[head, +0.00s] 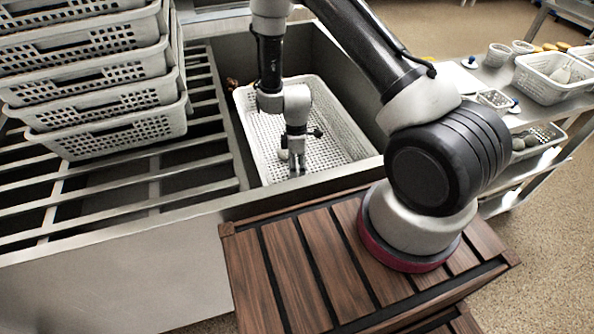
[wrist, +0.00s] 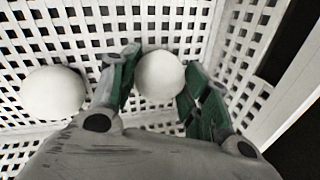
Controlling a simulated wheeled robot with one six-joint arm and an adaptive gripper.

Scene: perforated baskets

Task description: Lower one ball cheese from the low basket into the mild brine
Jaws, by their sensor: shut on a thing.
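My gripper (head: 297,166) reaches down into a white perforated basket (head: 345,128) that sits low inside the metal basin. In the wrist view my gripper (wrist: 157,88) has its green-padded fingers on both sides of a white ball cheese (wrist: 160,74) and is shut on it. The basket's lattice floor (wrist: 110,20) shows behind it in the wrist view. A second white ball cheese (wrist: 53,93) lies to the left, apart from the fingers. In the head view the gripper mostly hides the cheeses. I cannot tell which container holds the mild brine.
Stacked white baskets (head: 105,130) stand on metal slats at the left. A steel shelf on the right carries a white basket (head: 540,88) and small cups (head: 497,55). The basin's walls surround the low basket closely. A slatted wooden top (head: 290,270) is in front.

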